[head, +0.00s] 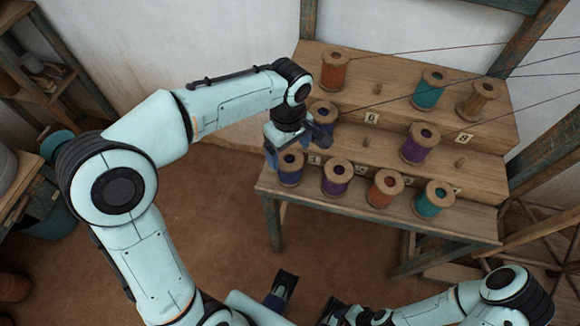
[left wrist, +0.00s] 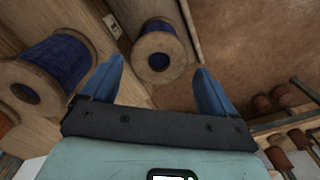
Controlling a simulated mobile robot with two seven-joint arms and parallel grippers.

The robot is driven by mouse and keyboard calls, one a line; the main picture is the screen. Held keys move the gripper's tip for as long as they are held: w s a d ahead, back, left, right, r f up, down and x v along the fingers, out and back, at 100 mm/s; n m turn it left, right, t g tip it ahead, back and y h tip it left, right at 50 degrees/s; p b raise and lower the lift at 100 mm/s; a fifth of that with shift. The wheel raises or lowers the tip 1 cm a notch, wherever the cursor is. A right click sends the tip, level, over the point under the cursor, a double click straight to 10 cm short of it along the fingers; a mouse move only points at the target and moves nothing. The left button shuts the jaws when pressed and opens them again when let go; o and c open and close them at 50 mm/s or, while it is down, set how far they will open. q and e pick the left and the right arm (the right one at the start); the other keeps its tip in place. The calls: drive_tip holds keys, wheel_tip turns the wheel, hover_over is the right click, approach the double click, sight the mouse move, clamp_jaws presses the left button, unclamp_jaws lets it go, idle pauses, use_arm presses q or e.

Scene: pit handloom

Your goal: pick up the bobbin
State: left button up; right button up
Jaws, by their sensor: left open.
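Several thread bobbins stand on a stepped wooden rack. My left gripper (head: 294,148) is open over the rack's left end. In the left wrist view, its two blue fingers (left wrist: 159,68) are spread, with one dark blue bobbin (left wrist: 158,50) beyond and between their tips; I see no contact. This looks like the front-row leftmost bobbin (head: 290,169), partly hidden by the gripper in the head view. Another blue bobbin (left wrist: 45,75), at the left in the wrist view, appears to be the one on the step behind (head: 323,115). My right gripper (head: 338,311) is low at the bottom edge, its jaws unclear.
Purple (head: 336,177), orange (head: 384,188) and teal (head: 433,199) bobbins share the front row. More bobbins stand on the higher steps, with short pegs and number tags. Threads run to the upper right. Brown floor (head: 225,215) lies open left of the rack (head: 455,226).

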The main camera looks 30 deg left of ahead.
sight(289, 175)
use_arm(q)
drive_tip(key=shift+d+f+b, duration=0.15)
drive_tip(key=shift+f+b, duration=0.25)
drive_tip(key=shift+f, duration=2.7)
drive_tip(key=c, duration=0.8)
drive_tip(key=shift+r, duration=0.1)
drive_tip(key=shift+c, duration=0.2)
